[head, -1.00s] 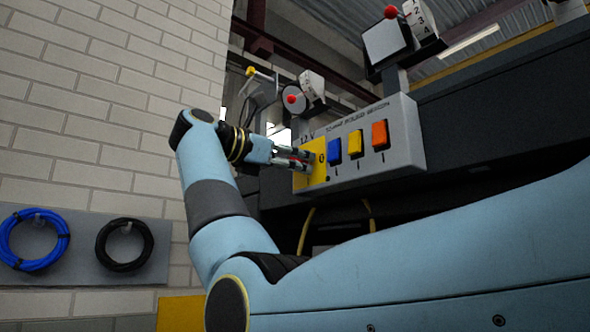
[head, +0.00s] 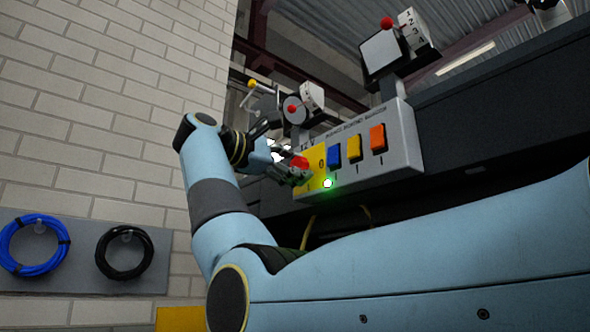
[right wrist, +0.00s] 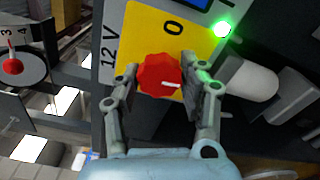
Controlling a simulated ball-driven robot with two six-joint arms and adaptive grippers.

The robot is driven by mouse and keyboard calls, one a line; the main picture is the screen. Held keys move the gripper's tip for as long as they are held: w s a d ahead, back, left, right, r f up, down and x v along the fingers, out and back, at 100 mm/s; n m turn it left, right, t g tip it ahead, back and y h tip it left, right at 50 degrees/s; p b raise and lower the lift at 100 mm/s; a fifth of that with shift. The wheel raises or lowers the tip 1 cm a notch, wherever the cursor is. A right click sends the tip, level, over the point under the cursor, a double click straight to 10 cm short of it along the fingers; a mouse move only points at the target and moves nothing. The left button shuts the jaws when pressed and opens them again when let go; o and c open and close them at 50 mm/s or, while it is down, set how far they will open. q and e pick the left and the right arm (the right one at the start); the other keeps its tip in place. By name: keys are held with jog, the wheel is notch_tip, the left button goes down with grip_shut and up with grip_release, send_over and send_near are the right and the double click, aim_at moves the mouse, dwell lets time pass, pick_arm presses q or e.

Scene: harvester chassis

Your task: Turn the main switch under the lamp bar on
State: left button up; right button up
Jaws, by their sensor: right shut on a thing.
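The main switch is a red knob (head: 301,163) on a yellow plate (head: 319,162) at the left end of the grey panel. In the right wrist view the red knob (right wrist: 158,74) sits between the fingers, with a white mark pointing to the right, away from the "0". My right gripper (head: 290,172) is shut on the knob; its fingers (right wrist: 157,84) touch it from both sides. A small green lamp (head: 327,183) glows beside the plate, and also in the right wrist view (right wrist: 222,29). My left gripper is not in view.
Blue (head: 334,156), yellow (head: 354,147) and orange (head: 377,138) rocker switches sit to the right on the panel (head: 402,153). Dials with red knobs stand above. Blue (head: 33,268) and black (head: 102,250) hose coils hang on the left wall.

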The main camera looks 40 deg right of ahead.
jog(key=shift+m, duration=0.6)
jog(key=o, duration=1.2)
jog(key=a, duration=0.7)
jog(key=shift+s+a, duration=0.3)
